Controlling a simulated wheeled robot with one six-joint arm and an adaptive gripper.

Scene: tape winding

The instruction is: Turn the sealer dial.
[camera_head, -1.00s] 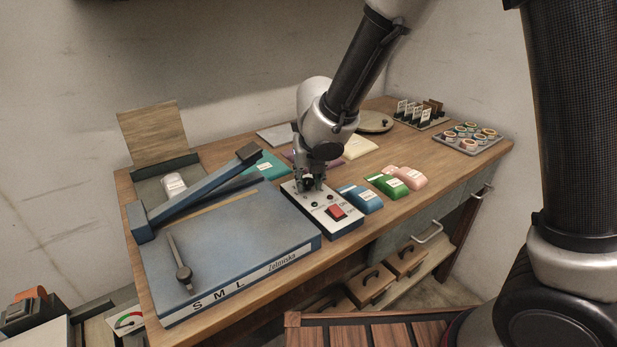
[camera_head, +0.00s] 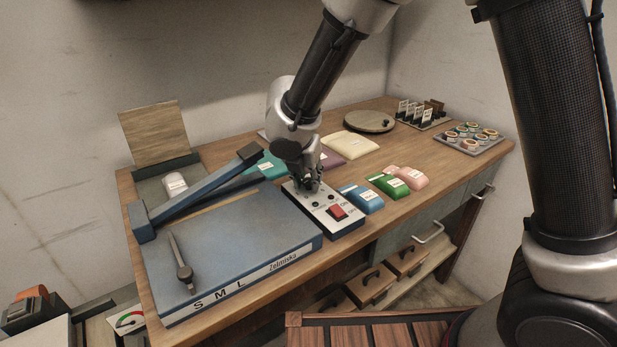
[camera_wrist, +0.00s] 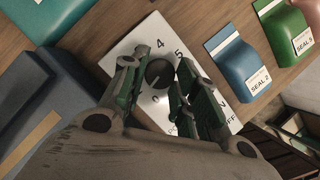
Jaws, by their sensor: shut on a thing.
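The sealer's control box (camera_head: 348,226) has a white top with a red switch (camera_head: 337,212). It stands at the right end of the blue sealer (camera_head: 225,235). In the wrist view, the round dark dial (camera_wrist: 159,74) sits on the white panel (camera_wrist: 139,64) with numbers such as 4 and 5 around it. My gripper (camera_head: 312,190) points down at the far part of the panel. In the wrist view, my gripper's fingers (camera_wrist: 163,70) are on either side of the dial, shut on it. In the head view the gripper hides the dial.
Blue (camera_head: 361,199), green (camera_head: 387,186) and pink (camera_head: 411,177) blocks stand close to the right of the control box. The sealer's long arm (camera_head: 200,195) rises to the left of my gripper. A round turntable (camera_head: 368,121) is at the back.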

